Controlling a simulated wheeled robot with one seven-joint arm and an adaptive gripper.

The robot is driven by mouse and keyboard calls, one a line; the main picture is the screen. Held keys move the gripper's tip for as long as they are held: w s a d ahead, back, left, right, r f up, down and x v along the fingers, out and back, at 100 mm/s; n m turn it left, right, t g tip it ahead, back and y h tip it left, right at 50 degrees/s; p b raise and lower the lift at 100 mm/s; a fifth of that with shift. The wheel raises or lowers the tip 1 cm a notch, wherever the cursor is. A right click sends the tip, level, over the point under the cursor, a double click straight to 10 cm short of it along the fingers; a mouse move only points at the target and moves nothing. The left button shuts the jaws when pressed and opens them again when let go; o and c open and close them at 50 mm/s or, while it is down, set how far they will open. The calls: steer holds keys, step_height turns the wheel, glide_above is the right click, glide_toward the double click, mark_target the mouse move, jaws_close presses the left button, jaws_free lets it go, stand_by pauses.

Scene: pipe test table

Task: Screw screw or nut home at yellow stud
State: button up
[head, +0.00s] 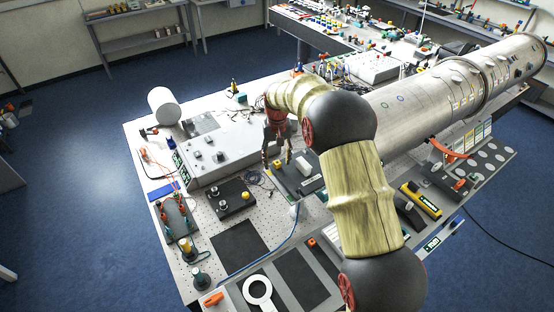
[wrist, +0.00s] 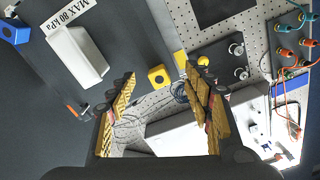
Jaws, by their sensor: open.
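A small yellow block (wrist: 158,76) with a dark round spot on its face shows between my fingers in the wrist view. I take this as the yellow stud, but cannot tell whether a screw or nut sits on it. My gripper (wrist: 160,75) is open, with one finger on each side of the block in the picture and nothing visibly held. I cannot tell how far the fingertips are from it. In the head view my gripper (head: 277,157) points down over the table, right of the grey console, and the block is hard to make out.
A grey console (head: 222,150) stands left of my gripper. A white block (wrist: 75,55) lies on a dark panel beside the label "MAX 80 kPa". A large metal pipe (head: 420,100) is at right. Loose cables lie nearby.

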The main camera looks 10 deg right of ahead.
stand_by(0.3)
steer(key=n, duration=0.6)
steer(key=shift+c, duration=0.8)
steer(key=c, duration=1.1)
jaws_close()
steer(key=m, duration=0.4)
steer(key=shift+m, duration=0.3)
